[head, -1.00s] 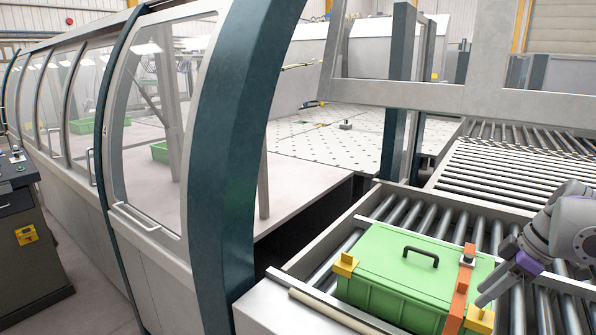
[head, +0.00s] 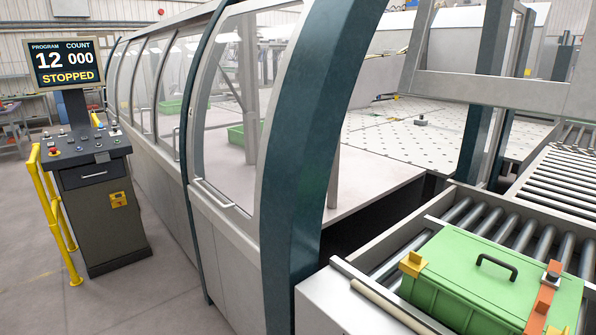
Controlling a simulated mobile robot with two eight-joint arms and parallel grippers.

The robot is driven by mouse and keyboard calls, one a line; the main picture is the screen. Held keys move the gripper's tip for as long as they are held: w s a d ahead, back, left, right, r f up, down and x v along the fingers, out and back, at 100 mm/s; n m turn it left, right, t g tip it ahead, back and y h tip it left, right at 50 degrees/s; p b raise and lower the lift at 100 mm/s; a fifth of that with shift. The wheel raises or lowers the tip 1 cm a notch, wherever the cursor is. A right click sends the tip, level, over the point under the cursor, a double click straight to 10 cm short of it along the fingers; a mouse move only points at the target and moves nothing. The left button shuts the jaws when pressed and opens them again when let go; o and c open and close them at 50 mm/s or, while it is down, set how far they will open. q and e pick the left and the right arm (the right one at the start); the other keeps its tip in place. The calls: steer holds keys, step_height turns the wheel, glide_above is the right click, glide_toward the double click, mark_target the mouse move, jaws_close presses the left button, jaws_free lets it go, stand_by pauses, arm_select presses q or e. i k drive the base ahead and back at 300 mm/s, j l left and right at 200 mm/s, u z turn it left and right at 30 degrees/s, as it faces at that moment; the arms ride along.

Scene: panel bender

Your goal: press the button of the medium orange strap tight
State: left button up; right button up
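The orange strap (head: 543,301) runs over the right part of the green crate's lid (head: 470,261) and down its front. A dark button on a pale base (head: 552,277) sits on top of the strap. The crate is closed, with a black handle (head: 497,265) on its lid, and rests on the roller conveyor at the lower right. Neither of my grippers shows in this view.
A control console (head: 97,200) at the left has a screen (head: 66,63) reading "STOPPED". A yellow rail (head: 56,215) stands beside it. The machine's glazed enclosure (head: 228,110) fills the middle. Roller conveyor (head: 560,195) continues behind the crate. Open floor lies in front of the console.

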mark_target(553, 277)
steer(key=l+z, duration=0.15)
steer(key=z, duration=1.55)
steer(key=i+j, duration=0.05)
steer(key=j, duration=0.05)
